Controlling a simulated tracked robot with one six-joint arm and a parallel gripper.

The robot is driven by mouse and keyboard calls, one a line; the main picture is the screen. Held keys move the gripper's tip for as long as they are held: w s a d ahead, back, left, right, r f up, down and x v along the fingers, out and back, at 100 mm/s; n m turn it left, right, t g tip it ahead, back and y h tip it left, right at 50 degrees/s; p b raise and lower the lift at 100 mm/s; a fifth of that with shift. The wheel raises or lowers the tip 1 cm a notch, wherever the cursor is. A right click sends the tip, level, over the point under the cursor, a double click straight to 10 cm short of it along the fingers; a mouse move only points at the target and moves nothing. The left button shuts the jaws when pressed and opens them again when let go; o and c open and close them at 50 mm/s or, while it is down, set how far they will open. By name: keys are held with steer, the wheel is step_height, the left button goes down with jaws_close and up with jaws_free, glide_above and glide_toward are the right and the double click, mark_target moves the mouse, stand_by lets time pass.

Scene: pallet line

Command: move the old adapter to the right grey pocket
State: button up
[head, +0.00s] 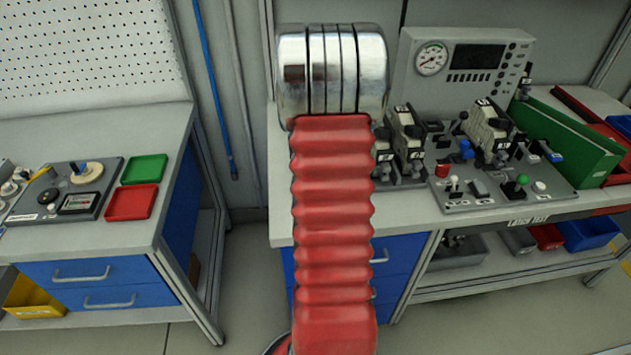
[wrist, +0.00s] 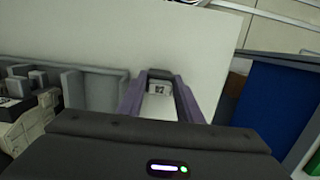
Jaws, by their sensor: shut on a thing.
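My gripper (wrist: 160,76) shows in the wrist view with its two purple-grey fingers shut on a small pale piece with a dark-marked label, which I take as the old adapter (wrist: 159,89). Only part of the adapter shows, above the dark gripper body. A grey walled holder (wrist: 98,72) is just left of the fingers and looks like a grey pocket. I cannot tell whether it is the right one or see its inside fully. In the head view my red arm and silver wrist hide the gripper and the adapter.
Pale units with dark tops stand left in the wrist view (wrist: 32,122). A separate bench (head: 75,235) is at left.

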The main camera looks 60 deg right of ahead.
steer(key=o, duration=1.2)
steer(key=shift+f, duration=0.1)
steer(key=r, duration=0.8)
steer(key=w+d+r, duration=0.1)
steer(key=r, duration=0.3)
steer(key=shift+r, duration=0.1)
